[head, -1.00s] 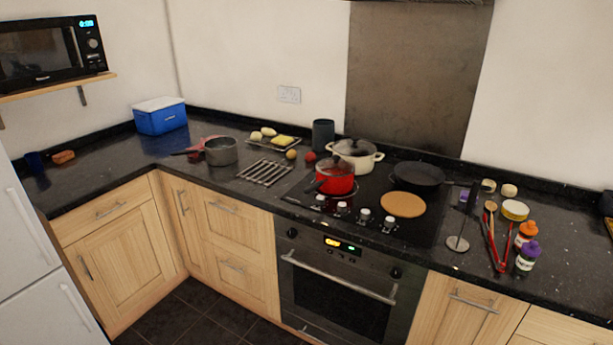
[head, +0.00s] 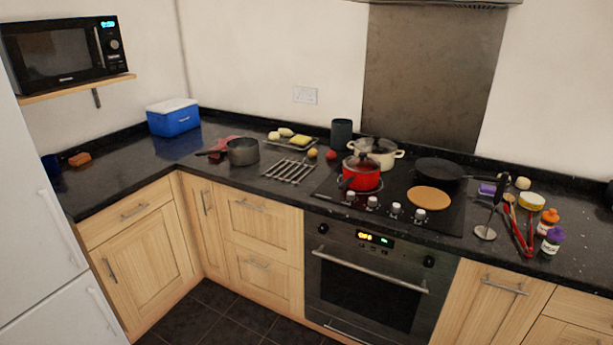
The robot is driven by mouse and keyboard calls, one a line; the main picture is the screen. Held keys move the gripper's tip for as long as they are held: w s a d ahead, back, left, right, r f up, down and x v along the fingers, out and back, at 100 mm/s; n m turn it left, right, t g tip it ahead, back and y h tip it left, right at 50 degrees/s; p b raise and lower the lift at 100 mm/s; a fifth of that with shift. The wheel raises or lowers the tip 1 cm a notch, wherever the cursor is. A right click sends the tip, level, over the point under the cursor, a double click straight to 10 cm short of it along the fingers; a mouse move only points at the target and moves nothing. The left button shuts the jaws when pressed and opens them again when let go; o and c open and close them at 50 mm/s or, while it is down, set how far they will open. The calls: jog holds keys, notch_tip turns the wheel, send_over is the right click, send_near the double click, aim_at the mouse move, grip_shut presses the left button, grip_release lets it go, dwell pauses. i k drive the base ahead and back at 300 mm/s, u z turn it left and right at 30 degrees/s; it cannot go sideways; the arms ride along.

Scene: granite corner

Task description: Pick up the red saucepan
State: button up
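The red saucepan (head: 361,176) stands upright on the left part of the black hob, with a lid on it. Its dark handle (head: 346,182) points toward the front left, over the hob's front edge area. A cream pot (head: 376,153) with a lid stands close behind it, and the saucepan covers part of that pot. My gripper is not in view.
A metal rack (head: 289,171) and a grey saucepan (head: 243,152) lie to the left. A black frying pan (head: 439,170) and a round tan board (head: 429,198) are to the right. Control knobs (head: 373,202) line the hob's front. A masher (head: 486,232), tongs and bottles stand farther right.

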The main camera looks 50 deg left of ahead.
aim_at(355, 181)
jog(key=u, duration=1.4)
